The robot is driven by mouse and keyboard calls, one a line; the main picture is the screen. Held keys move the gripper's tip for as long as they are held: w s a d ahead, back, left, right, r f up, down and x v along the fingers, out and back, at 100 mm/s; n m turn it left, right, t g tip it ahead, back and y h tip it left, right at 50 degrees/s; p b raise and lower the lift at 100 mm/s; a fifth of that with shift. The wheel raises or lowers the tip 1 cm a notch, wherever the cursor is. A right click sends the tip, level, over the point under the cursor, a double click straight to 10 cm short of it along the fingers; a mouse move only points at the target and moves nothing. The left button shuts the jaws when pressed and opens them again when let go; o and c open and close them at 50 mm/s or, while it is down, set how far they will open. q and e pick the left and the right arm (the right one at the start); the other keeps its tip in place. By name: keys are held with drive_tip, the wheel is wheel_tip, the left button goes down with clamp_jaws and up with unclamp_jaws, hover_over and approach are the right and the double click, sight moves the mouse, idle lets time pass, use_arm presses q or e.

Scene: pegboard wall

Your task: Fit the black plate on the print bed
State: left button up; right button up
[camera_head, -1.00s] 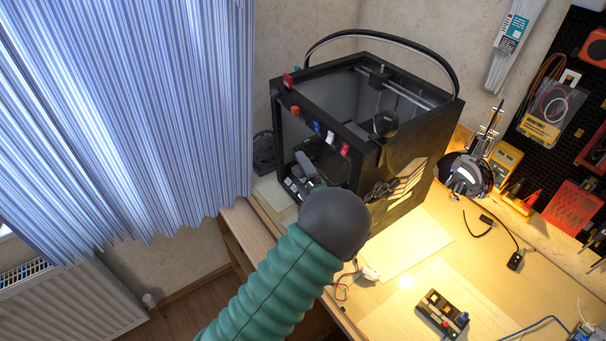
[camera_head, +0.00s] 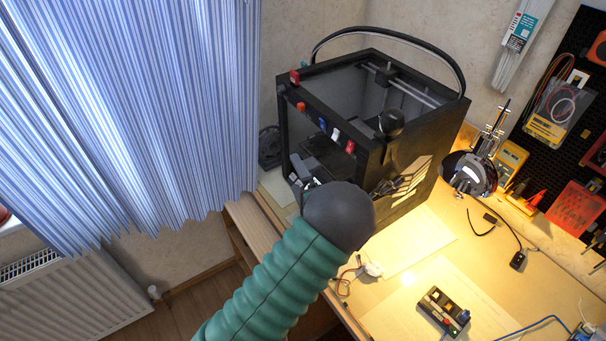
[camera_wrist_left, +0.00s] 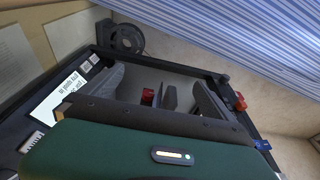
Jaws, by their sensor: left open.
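The black 3D printer (camera_head: 400,165) stands on the workbench with its front opening facing left. A dark flat plate (camera_head: 322,150) shows inside it; I cannot tell whether it is seated on the bed, and the bed is not clearly distinct. My left gripper (camera_head: 304,170) is at the lower part of the front opening, just below and in front of the plate, and looks empty. In the left wrist view, its grey fingers (camera_wrist_left: 158,95) are spread apart, with a small red part between them in the picture. My right gripper is not in view.
A spool-like black object (camera_head: 269,147) stands behind the printer's left side. A lamp (camera_head: 470,172) and a yellow meter (camera_head: 511,158) are to the right. A small control box (camera_head: 444,311) lies in front. A blue curtain (camera_head: 130,110) hangs at left.

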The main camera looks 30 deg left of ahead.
use_arm(q)
drive_tip(key=shift+s+a+p, duration=0.2)
drive_tip(key=shift+s+a, duration=0.15)
drive_tip(key=shift+s, duration=0.55)
drive_tip(key=shift+s+a+p, duration=0.25)
drive_tip(key=shift+s+a, duration=0.15)
drive_tip(key=shift+s, duration=0.45)
drive_tip(key=shift+s+a+p, duration=0.2)
drive_tip(key=shift+s+a, duration=0.15)
drive_tip(key=shift+s, duration=0.55)
clamp_jaws()
wheel_tip(320, 180, up, 2)
drive_tip(key=shift+r+p, duration=0.2)
drive_tip(key=shift+p, duration=1)
drive_tip(key=shift+w+d, duration=0.1)
drive_tip(key=shift+w, duration=0.15)
